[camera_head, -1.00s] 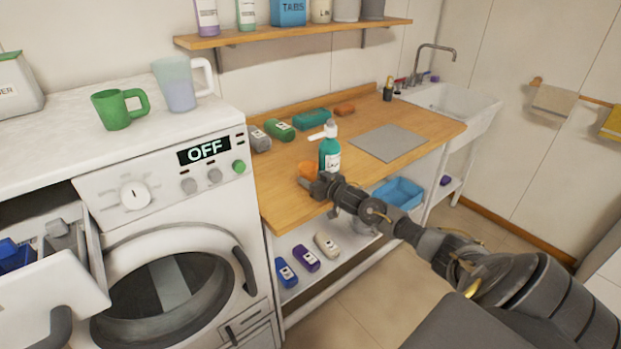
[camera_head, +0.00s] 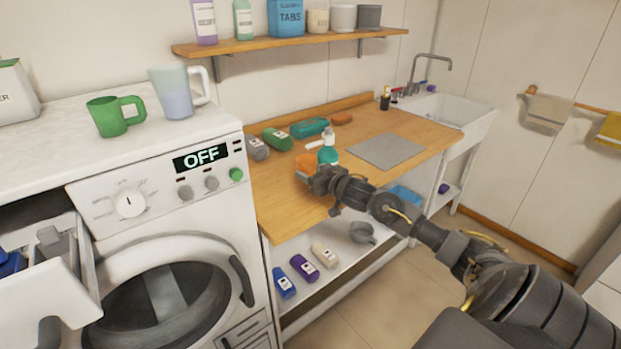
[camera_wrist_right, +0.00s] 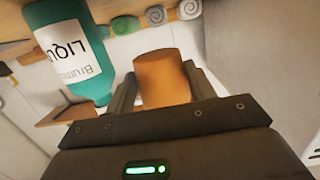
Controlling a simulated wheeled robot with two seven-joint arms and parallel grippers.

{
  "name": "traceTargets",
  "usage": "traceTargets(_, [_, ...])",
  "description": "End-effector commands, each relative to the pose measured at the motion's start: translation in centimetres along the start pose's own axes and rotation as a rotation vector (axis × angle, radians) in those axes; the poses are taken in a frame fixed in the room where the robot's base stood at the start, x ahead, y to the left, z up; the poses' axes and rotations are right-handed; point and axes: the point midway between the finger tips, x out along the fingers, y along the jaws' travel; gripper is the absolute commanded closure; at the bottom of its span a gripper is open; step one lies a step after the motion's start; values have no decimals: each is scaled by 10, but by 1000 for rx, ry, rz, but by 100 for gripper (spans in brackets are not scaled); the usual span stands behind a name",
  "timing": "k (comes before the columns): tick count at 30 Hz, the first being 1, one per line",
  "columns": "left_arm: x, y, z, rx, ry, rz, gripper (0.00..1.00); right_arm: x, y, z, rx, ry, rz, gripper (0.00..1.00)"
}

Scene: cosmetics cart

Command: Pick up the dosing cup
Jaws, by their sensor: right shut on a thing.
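The dosing cup appears to be the small orange cup (camera_head: 306,161), at the tip of my right gripper near the front of the wooden counter. In the right wrist view the orange cup (camera_wrist_right: 162,80) sits between the two fingers of my right gripper (camera_wrist_right: 160,92), which is shut on it. In the head view my right gripper (camera_head: 312,178) hides part of the cup and the lower part of the teal liquid bottle (camera_head: 328,155). In the wrist view the bottle (camera_wrist_right: 68,50) stands left of the cup, apart from it. My left gripper is not in view.
The wooden counter (camera_head: 280,205) carries green, grey and teal items at the back and a grey mat (camera_head: 385,150). The washing machine (camera_head: 165,240) with its open drawer stands left. Bottles and a grey cup (camera_head: 362,232) are on the lower shelf. The sink (camera_head: 445,108) is right.

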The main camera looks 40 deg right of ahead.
Motion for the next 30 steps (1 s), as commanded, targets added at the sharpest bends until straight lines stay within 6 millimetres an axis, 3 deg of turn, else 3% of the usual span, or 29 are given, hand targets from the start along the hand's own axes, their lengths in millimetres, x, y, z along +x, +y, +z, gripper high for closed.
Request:
traceTargets(15, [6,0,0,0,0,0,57,-54,-34,-23,-1,0,-1,69])
traceTargets(30, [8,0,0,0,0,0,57,-82,-51,-34,-2,-1,0,69])
